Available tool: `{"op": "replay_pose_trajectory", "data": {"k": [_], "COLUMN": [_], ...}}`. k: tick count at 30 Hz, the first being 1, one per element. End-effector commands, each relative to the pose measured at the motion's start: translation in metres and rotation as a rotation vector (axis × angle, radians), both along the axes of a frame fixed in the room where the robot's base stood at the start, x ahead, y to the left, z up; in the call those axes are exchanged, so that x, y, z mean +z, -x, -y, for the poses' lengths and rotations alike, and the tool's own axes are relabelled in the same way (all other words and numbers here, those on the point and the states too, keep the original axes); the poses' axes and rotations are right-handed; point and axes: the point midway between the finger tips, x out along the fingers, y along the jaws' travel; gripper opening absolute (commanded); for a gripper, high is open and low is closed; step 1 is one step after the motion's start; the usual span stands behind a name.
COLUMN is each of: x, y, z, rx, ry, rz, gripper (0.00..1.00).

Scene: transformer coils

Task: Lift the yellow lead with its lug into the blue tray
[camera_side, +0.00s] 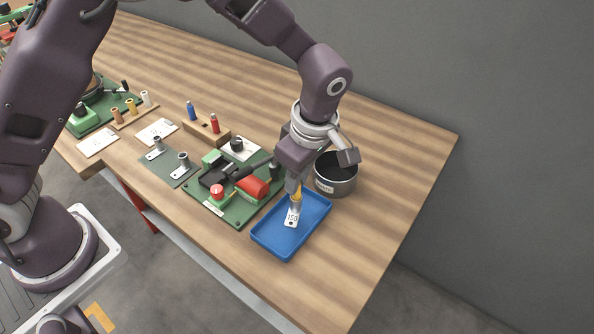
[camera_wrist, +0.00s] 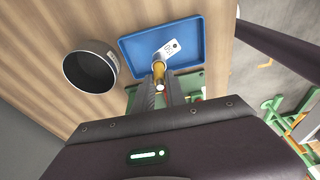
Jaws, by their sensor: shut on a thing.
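The yellow lead (camera_side: 297,193) is between the fingers of my gripper (camera_side: 293,186), which is shut on it. Its pale metal lug, marked 150 (camera_side: 293,218), hangs below the fingers over the blue tray (camera_side: 268,243). In the wrist view the yellow lead (camera_wrist: 159,72) sits between the fingertips of my gripper (camera_wrist: 159,82). The lug (camera_wrist: 168,49) points away over the blue tray (camera_wrist: 135,42). I cannot tell whether the lug touches the tray floor. No other thing shows in the tray.
A dark round pot (camera_side: 337,178) stands close behind the tray; it also shows in the wrist view (camera_wrist: 90,72). The table's front edge is near the tray. Bare wood lies to the right.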

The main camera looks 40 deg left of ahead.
Motion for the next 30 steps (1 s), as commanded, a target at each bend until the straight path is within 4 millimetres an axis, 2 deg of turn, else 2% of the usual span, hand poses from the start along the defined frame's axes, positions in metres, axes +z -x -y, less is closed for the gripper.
{"op": "replay_pose_trajectory", "data": {"k": [15, 24, 25, 28, 30], "x": [-0.025, -0.027, -0.027, -0.027, -0.027], "y": [0.0, 0.0, 0.0, 0.0, 0.0], "z": [0.0, 0.0, 0.0, 0.0, 0.0], "rx": [-0.001, 0.0, 0.0, 0.0, 0.0], "ry": [-0.001, -0.001, -0.001, -0.001, -0.001], "rz": [-0.001, -0.001, -0.001, -0.001, -0.001], "gripper": [0.0, 0.0, 0.18, 0.38, 0.41]}}
